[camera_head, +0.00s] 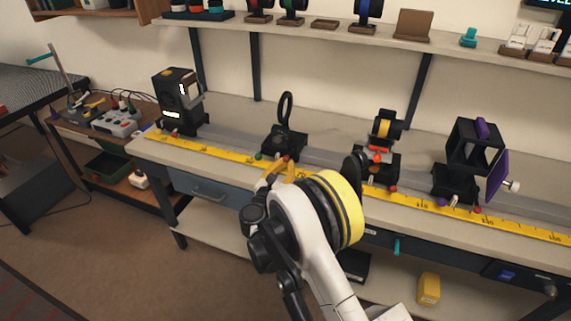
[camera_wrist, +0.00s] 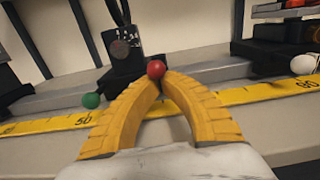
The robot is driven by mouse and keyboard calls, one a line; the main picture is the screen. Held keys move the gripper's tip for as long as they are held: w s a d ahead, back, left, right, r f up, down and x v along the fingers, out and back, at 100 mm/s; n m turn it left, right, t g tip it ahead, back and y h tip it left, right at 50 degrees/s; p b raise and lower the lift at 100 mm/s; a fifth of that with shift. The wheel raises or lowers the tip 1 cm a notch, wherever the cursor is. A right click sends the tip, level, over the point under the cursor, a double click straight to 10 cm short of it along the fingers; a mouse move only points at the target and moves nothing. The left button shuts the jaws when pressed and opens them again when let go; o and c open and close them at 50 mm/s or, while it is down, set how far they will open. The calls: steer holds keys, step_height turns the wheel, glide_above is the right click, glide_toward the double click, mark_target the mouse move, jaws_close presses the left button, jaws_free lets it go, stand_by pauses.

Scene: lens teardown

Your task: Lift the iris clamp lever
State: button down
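A black carrier with an upright dark ring (camera_head: 286,106) stands on the rail of the bench. Its black base and post also show in the wrist view (camera_wrist: 122,55). A red ball knob (camera_wrist: 156,69), seemingly the end of its clamp lever, sits at the front of the base; the lever's shaft is hidden. A green ball knob (camera_wrist: 91,101) is to its left. My gripper (camera_wrist: 160,78) has two yellow ribbed fingers that arch together, with their tips at the red knob. They look closed on it. In the head view my gripper (camera_head: 282,163) is at the carrier's front.
A yellow measuring tape (camera_head: 215,155) runs along the bench front. A black lamp box (camera_head: 178,100) stands left on the rail. A shelf (camera_head: 300,32) is above.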

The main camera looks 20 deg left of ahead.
steer(key=shift+w+r+p, duration=0.2)
steer(key=shift+r+p, duration=0.25)
steer(key=shift+r, duration=0.8)
steer(key=shift+s+f, duration=0.15)
steer(key=shift+s, duration=0.2)
steer(key=shift+s+a+f+b, duration=0.15)
steer(key=shift+s+b, duration=0.2)
steer(key=shift+s, duration=0.7)
steer(key=shift+s+a+f+b, duration=0.1)
steer(key=shift+s+b, duration=0.2)
steer(key=shift+s, duration=0.8)
steer(key=shift+s+a+f+b, duration=0.15)
steer(key=shift+s+b, duration=0.2)
steer(key=shift+s, duration=0.7)
steer(key=shift+d, duration=0.1)
